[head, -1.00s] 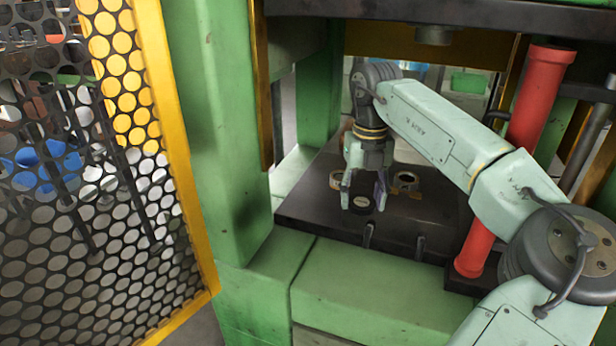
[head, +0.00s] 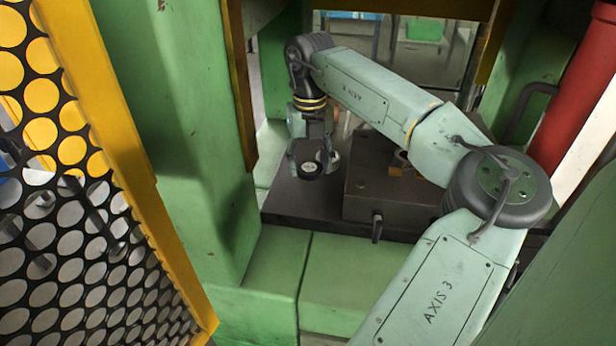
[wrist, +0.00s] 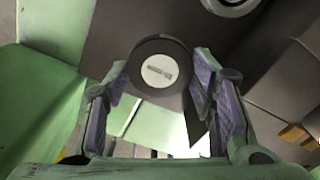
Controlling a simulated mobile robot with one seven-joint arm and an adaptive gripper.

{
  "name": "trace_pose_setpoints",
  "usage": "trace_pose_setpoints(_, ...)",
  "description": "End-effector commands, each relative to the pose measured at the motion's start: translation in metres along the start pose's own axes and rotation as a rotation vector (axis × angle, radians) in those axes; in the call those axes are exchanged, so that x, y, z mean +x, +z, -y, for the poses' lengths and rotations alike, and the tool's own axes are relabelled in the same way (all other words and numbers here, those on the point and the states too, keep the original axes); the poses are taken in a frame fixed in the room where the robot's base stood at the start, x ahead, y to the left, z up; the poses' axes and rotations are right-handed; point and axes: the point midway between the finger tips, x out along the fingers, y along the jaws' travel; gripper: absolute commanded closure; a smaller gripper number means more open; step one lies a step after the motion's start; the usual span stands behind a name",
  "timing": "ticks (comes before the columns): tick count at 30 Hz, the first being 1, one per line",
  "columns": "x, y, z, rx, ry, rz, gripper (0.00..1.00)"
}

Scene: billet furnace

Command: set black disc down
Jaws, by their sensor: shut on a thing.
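The black disc (head: 309,170) has a pale round centre with a dark mark. My gripper (head: 308,165) is shut on it, one finger on each side, and holds it near the left part of the dark press plate (head: 285,202). In the wrist view the disc (wrist: 160,72) sits at the tips of my gripper (wrist: 158,78), its face toward the camera. I cannot tell whether its underside touches the plate.
A pale ring (head: 331,158) lies just behind and right of the disc. A raised dark block (head: 375,197) stands to the right, with a brass-coloured part (head: 400,162) on it. A green press column (head: 165,130) and yellow-framed mesh guard (head: 110,170) are at left.

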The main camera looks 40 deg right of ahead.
Motion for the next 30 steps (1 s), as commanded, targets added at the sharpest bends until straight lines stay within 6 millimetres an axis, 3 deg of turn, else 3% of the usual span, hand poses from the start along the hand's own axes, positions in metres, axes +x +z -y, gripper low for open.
trace_pose_setpoints(12,0.05,0.0,-0.001,-0.002,0.002,0.001,0.91)
trace_pose_setpoints(23,0.055,0.0,-0.001,-0.001,0.0,0.002,0.91)
trace_pose_setpoints(24,0.055,0.0,-0.001,-0.001,0.0,0.001,0.48)
trace_pose_setpoints(30,0.054,0.0,-0.001,-0.001,0.0,0.001,0.35)
